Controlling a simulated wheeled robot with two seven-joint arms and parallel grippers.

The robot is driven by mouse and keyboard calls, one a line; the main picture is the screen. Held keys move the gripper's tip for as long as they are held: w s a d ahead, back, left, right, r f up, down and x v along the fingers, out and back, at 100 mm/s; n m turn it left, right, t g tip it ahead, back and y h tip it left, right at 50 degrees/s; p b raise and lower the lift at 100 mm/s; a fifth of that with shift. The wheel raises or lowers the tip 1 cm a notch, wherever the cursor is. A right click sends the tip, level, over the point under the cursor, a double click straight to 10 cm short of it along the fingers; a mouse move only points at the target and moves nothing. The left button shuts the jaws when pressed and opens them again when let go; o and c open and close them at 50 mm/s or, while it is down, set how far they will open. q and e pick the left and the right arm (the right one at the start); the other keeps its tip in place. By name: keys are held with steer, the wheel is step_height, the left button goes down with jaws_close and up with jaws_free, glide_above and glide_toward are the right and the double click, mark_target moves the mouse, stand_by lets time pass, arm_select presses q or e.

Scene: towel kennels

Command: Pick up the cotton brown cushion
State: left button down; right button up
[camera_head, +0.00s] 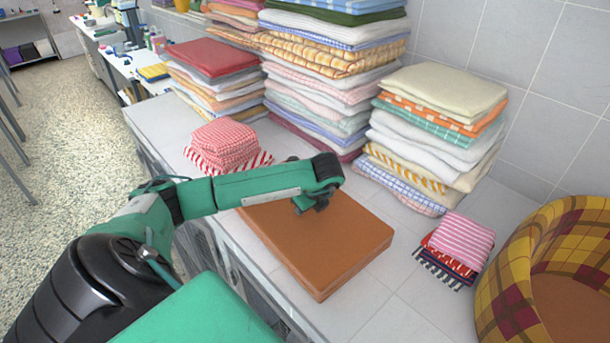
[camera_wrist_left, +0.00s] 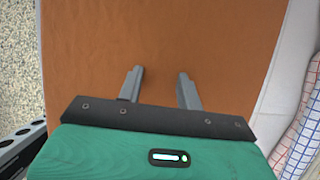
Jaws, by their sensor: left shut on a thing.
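The brown cushion (camera_head: 335,248) is a flat, rectangular slab lying on the tiled counter. It fills most of the left wrist view (camera_wrist_left: 160,30). My left gripper (camera_head: 313,203) reaches down onto the cushion's upper side, toward its far end. In the left wrist view both fingers (camera_wrist_left: 160,73) stand a little apart against the brown cloth and are shut on the cushion. The fingertips' exact grip on the cloth is hard to see. My forearm hides the cushion's far left part. My right gripper is not in view.
Tall stacks of folded towels (camera_head: 440,125) stand along the tiled wall. Small folded cloth piles sit behind the cushion (camera_head: 225,143) and to its right (camera_head: 462,240). A yellow plaid basket (camera_head: 510,270) stands at the right. The counter's front edge runs close beside the cushion.

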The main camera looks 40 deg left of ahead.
arm_select(q)
steer(key=shift+r, duration=0.15)
steer(key=shift+r, duration=0.3)
step_height(320, 180, up, 19)
steer(key=b, duration=0.2)
